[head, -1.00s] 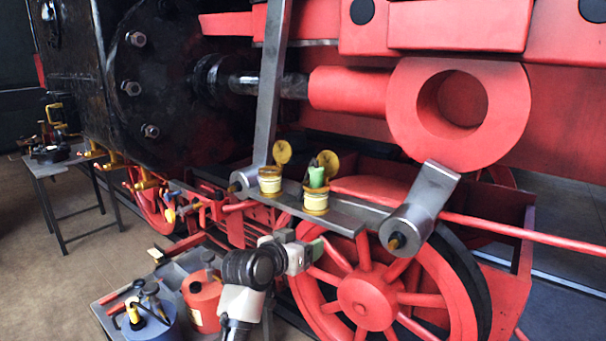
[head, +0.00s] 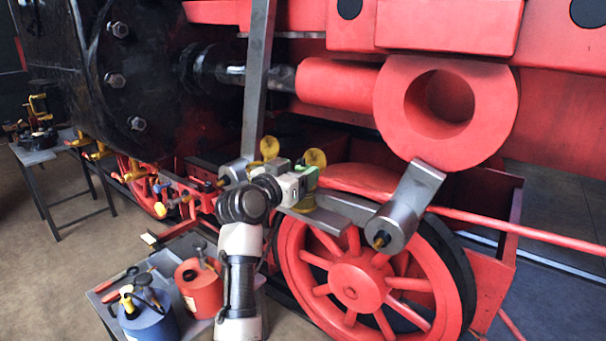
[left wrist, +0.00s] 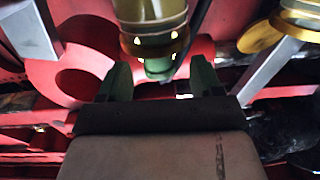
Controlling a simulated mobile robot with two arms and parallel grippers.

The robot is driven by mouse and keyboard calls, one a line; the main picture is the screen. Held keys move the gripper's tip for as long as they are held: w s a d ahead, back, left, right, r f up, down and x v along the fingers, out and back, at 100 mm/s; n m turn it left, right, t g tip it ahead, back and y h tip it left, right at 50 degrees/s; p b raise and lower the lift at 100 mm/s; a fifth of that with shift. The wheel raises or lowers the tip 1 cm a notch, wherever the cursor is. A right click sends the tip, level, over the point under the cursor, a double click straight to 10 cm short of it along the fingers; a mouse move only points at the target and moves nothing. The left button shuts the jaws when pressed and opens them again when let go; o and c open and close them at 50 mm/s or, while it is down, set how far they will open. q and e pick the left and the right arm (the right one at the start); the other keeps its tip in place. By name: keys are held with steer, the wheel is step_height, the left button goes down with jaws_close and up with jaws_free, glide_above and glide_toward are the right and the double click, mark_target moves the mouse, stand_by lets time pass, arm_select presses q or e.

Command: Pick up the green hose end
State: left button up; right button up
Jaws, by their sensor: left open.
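The green hose end (left wrist: 158,67) shows between and slightly beyond the fingers, with clear gaps on both sides. It sticks out of the tin (left wrist: 150,28), which looks upside down in that view. In the head view my gripper hides most of this tin and the hose end. My right gripper is not in view.
The other tin's yellow lid (head: 269,147) shows just left of my gripper. A grey crank arm (head: 412,205) and red wheel (head: 352,285) are close on the right. A low table holds a blue can (head: 150,318) and red can (head: 200,290).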

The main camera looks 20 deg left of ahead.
arm_select(q)
steer(key=shift+x, duration=1.25)
steer(key=shift+s, duration=0.1)
steer(key=c, duration=1.2)
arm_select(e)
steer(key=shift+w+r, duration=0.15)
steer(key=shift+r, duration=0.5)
arm_select(q)
steer(key=shift+r, duration=0.1)
step_height(320, 180, up, 9)
steer(key=b, duration=0.3)
steer(key=shift+r, duration=0.45)
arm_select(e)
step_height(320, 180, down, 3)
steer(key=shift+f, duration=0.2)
